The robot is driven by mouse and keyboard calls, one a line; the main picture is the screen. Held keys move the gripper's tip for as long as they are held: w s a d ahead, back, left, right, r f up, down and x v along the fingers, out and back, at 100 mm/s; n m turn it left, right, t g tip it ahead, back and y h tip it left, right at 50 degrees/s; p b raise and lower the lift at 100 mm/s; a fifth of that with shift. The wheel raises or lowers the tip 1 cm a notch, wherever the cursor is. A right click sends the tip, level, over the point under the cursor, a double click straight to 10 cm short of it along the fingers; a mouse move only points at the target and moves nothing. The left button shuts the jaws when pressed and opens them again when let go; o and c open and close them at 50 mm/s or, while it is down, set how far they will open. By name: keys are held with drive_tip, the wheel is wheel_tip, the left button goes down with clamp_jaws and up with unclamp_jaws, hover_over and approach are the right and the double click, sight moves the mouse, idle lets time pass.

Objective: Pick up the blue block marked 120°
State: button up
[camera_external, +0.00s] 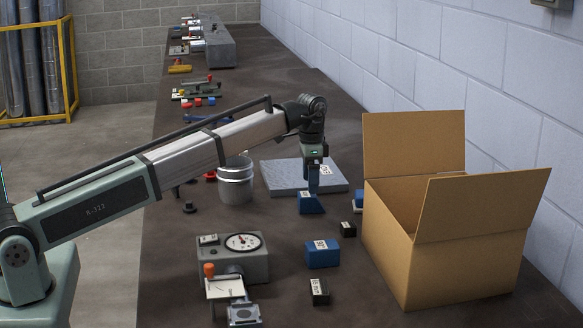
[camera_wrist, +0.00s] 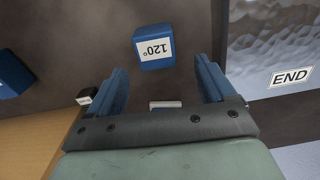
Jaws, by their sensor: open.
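The block shows beyond the fingertips, roughly in line with the gap. I cannot tell whether the fingers touch it.
A grey plate (camera_external: 281,175) lies behind the block, with an END label (camera_wrist: 290,77). An open cardboard box (camera_external: 395,245) stands at right. Another blue block (camera_external: 322,256) and black blocks (camera_external: 348,230) (camera_external: 319,287) lie nearer. A metal bucket (camera_external: 236,184) and gauge unit (camera_external: 255,262) stand left.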

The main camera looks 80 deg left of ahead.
sight(309, 195)
drive_tip(key=shift+s+d+f, duration=0.1)
drive_tip(key=shift+f, duration=1.35)
drive_tip(key=shift+s+d+f, duration=0.1)
drive_tip(key=shift+f, duration=1.3)
drive_tip(key=shift+c, duration=0.2)
drive_tip(key=c, duration=1.3)
drive_tip(key=shift+o, duration=0.2)
drive_tip(key=shift+r, duration=0.1)
